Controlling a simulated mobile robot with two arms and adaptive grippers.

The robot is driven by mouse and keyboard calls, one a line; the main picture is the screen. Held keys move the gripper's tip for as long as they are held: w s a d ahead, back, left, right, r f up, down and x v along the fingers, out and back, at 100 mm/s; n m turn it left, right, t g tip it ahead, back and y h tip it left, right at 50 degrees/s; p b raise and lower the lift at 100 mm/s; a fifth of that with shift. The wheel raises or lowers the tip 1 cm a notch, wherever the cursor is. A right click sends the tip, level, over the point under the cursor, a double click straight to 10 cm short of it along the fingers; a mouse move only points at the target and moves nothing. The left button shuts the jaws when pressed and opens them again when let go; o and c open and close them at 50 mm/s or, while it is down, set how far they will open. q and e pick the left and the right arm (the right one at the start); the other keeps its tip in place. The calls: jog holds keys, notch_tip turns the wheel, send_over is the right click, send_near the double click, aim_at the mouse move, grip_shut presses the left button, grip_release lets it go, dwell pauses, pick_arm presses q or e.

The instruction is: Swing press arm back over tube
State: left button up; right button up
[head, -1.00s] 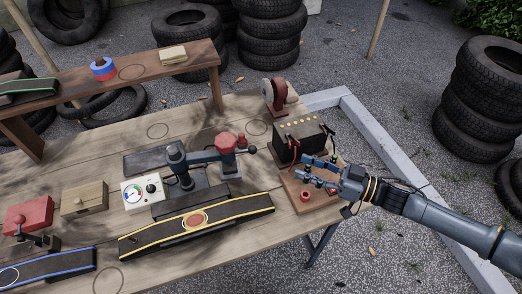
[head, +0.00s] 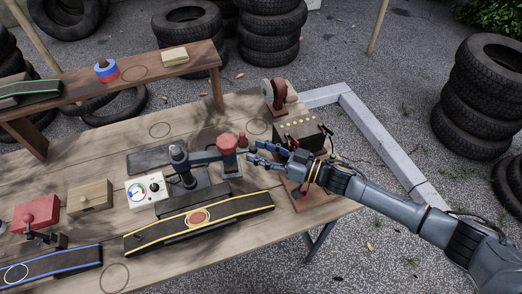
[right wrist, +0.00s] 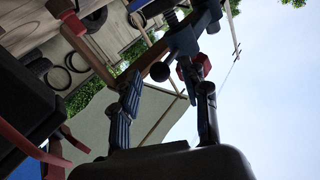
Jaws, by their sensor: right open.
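The press arm (head: 208,158) is blue-grey with a red head (head: 227,143). It reaches right from its post (head: 180,157) and lies behind the tube, not over it. The tube (head: 240,207) is a black strip with yellow edges and a red round patch (head: 198,217), lying on a dark block. My right gripper (head: 249,152) is open and empty, its fingertips close to the right side of the red head. In the right wrist view the red head (right wrist: 196,67) and a black ball knob (right wrist: 160,72) show between and beyond the open fingers. I cannot tell whether they touch. My left gripper is out of view.
A red wheel tool (head: 276,95) is at the back.

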grip_shut()
jog(key=shift+s, duration=0.1)
